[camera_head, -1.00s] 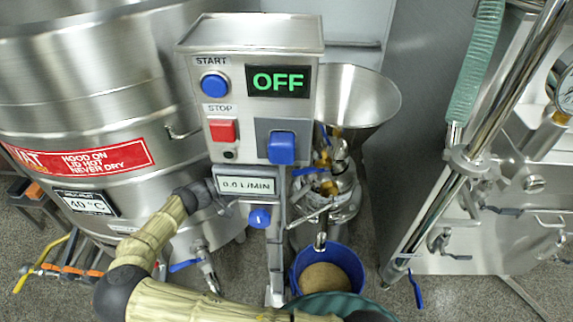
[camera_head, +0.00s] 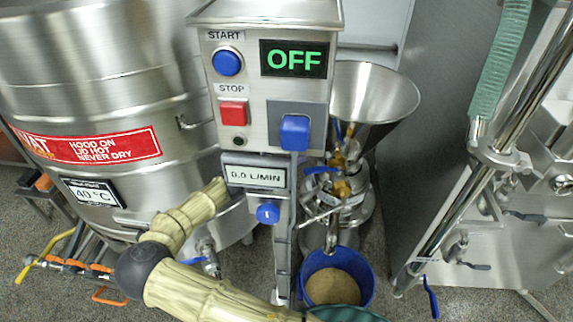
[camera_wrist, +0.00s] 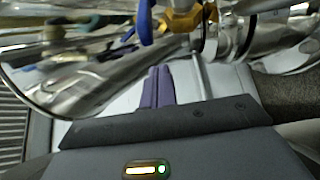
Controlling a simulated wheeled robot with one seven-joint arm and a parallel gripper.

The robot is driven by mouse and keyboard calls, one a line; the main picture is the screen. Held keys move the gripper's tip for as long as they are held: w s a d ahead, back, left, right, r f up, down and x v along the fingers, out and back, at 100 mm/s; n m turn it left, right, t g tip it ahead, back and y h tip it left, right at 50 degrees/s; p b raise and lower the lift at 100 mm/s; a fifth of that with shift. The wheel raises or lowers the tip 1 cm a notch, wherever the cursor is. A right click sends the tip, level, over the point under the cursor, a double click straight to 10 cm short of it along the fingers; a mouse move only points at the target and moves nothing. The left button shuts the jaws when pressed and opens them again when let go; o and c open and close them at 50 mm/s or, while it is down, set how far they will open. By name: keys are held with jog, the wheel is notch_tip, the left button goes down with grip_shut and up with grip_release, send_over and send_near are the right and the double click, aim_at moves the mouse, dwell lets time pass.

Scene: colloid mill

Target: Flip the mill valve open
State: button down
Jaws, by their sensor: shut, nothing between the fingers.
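The mill valve is a brass fitting (camera_head: 342,187) with a blue lever (camera_head: 322,169), below the steel hopper and right of the control post in the head view. In the wrist view the brass body (camera_wrist: 182,20) is at the top, with its blue lever (camera_wrist: 145,20) pointing down beside it. My gripper (camera_wrist: 161,72) shows there as two dark purple fingers, closed together and empty. The fingertips are just below the lever in the picture; I see no contact. In the head view my gripper is hidden behind the control post.
The control box (camera_head: 258,105) reads OFF, with a 0.0 L/MIN display (camera_head: 256,176) below. A large steel vat (camera_head: 90,80) stands left. The steel hopper (camera_head: 365,97) is above the mill. A blue bucket (camera_head: 328,262) holds brown paste. A steel machine (camera_head: 490,230) stands right.

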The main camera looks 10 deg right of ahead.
aim_at(316, 170)
jog(key=s+b, duration=0.1)
jog(key=s, duration=0.2)
jog(key=shift+s, duration=0.2)
jog(key=shift+r, duration=0.1)
jog(key=shift+s+a+p, duration=0.2)
jog(key=shift+s+p, duration=0.55)
jog(key=shift+p, duration=0.45)
jog(key=shift+w, duration=0.1)
